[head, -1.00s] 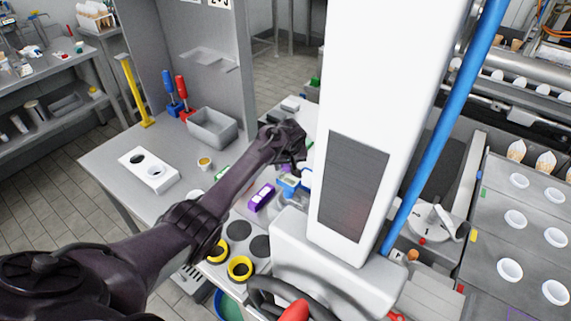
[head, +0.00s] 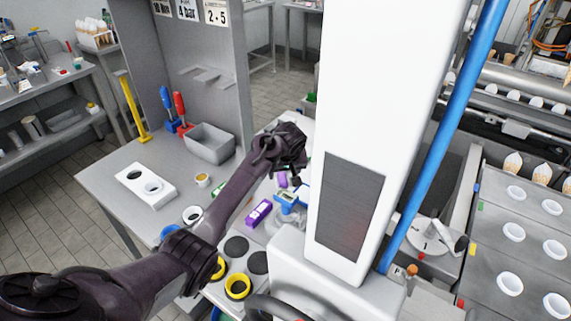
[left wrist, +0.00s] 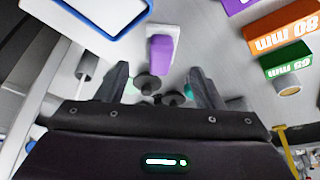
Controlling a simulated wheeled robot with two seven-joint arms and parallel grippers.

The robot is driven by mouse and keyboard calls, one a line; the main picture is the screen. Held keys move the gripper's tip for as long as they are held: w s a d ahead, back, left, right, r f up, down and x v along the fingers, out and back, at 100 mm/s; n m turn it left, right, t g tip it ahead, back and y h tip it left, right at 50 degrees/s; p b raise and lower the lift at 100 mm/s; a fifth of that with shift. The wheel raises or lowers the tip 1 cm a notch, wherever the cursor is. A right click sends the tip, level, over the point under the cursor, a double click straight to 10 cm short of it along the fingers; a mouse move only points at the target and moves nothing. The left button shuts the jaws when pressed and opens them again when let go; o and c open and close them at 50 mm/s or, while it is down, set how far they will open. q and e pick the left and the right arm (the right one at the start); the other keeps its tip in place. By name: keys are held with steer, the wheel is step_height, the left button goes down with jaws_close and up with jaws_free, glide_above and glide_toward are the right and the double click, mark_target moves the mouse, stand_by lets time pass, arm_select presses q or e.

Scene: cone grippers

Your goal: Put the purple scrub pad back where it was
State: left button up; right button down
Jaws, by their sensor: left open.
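My right gripper is not in view.
A purple labelled block (head: 258,213) lies nearby. In the left wrist view, an orange block (left wrist: 287,33), a green block (left wrist: 290,65) and a blue-rimmed white tray (left wrist: 90,22) are close. A grey bin (head: 210,143) and a white two-hole block (head: 147,185) stand farther left.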

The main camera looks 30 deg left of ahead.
arm_select(q)
steer(key=v, duration=0.6)
steer(key=shift+r+b, duration=0.15)
steer(key=shift+b, duration=0.2)
steer(key=shift+s, duration=0.1)
